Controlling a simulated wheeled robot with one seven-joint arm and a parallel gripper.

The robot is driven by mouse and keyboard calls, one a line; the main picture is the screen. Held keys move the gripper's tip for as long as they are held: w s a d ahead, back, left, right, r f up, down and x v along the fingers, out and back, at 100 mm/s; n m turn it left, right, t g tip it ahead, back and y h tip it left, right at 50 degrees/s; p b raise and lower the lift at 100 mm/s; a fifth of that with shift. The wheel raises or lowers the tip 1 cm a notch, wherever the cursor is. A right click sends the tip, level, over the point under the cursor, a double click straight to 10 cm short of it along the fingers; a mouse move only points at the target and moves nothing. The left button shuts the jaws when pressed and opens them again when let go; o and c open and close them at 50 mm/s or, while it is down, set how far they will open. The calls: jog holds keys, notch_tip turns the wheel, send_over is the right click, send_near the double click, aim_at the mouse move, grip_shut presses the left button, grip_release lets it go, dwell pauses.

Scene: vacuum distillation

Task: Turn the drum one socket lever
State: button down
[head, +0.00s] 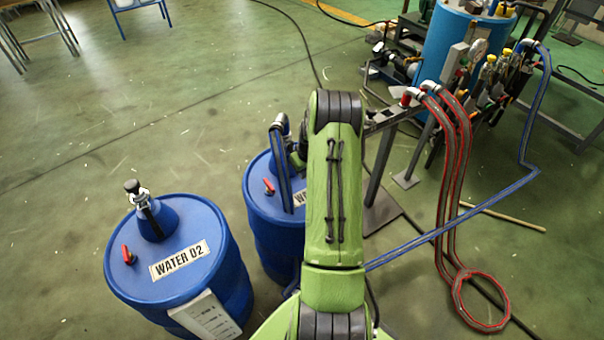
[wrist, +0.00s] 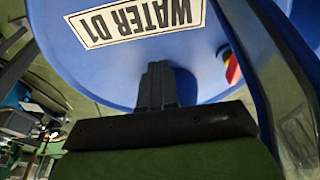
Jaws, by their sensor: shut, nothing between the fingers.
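Drum one is the blue drum labelled WATER 01; it stands partly behind my arm in the head view (head: 262,215), and its lid fills the top of the wrist view (wrist: 200,60). A blue hose (head: 284,170) joins a grey fitting (head: 281,122) above its lid. I cannot make out the socket lever; my arm hides part of that area. A small red handle (head: 269,187) sits on the lid and shows at right in the wrist view (wrist: 231,68). My gripper (wrist: 158,68) is shut and empty, close to the lid below the label; contact cannot be told.
A second blue drum, WATER 02 (head: 225,270), stands at left with a black-topped fitting (head: 135,190). A blue hose runs right across the floor. Red hoses (head: 465,190) loop down from a metal stand. A blue tank rig (head: 455,60) stands behind.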

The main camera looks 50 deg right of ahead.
jog(key=shift+w+d+f+b, duration=0.1)
jog(key=shift+w+f+b, duration=0.2)
jog(key=shift+f, duration=0.15)
jog(key=shift+w+d+f+b, duration=0.1)
jog(key=shift+w+f+b, duration=0.05)
jog(key=shift+f+b, duration=0.2)
jog(key=shift+w+f+t+b, duration=0.3)
jog(key=shift+w+f+t, duration=0.1)
jog(key=shift+t, duration=0.4)
